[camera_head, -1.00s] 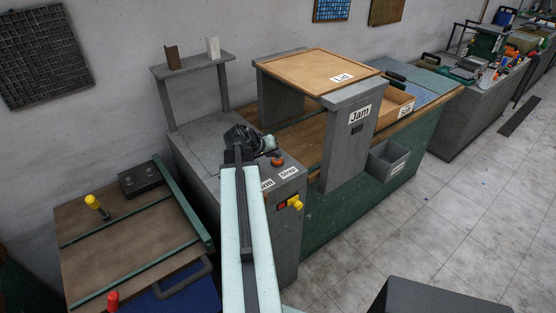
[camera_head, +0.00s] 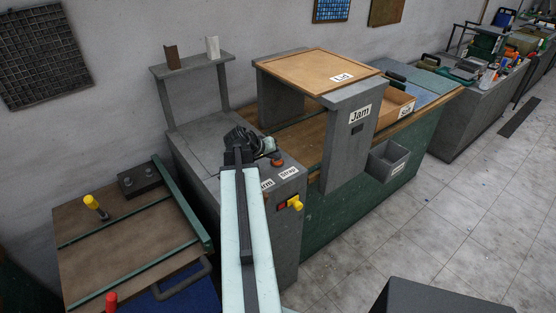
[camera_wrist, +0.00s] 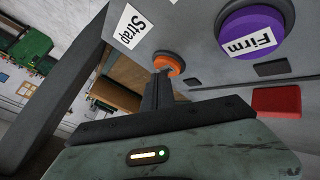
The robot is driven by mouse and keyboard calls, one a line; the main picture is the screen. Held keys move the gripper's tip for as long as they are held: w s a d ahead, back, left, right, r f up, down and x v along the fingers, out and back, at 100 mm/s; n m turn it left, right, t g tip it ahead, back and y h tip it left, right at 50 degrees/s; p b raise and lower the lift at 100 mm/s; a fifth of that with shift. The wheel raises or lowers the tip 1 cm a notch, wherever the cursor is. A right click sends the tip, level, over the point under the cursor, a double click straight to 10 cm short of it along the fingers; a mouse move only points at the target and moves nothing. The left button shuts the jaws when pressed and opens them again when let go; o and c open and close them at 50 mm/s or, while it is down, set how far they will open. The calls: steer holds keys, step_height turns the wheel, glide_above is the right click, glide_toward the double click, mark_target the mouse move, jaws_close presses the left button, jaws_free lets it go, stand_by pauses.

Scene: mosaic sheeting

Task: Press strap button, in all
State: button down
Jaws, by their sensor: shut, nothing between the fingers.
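The orange strap button (camera_head: 277,161) sits on top of the grey machine cabinet, beside a white "Strap" label (camera_head: 289,173). In the wrist view the orange button (camera_wrist: 168,62) is just past my fingertips, with the "Strap" label (camera_wrist: 131,27) to its left. My gripper (camera_wrist: 163,74) is shut and empty, its tips overlapping the button's lower edge in the picture. I cannot tell whether they touch it. In the head view my gripper (camera_head: 268,146) is over the cabinet top, close to the button's upper left.
A large purple button (camera_wrist: 255,32) labelled "Firm" is right of the orange one, with a red block (camera_wrist: 277,101) below it. A yellow knob (camera_head: 297,203) projects from the cabinet front. The "Jam" post (camera_head: 351,140) and wooden lid (camera_head: 315,68) stand to the right.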

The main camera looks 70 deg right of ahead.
mark_target(275, 161)
steer(key=shift+r, duration=0.15)
steer(key=shift+r+p, duration=0.8)
steer(key=shift+p, duration=0.15)
step_height(275, 161, up, 5)
steer(key=p, duration=0.5)
steer(key=shift+w, duration=0.1)
stand_by(0.4)
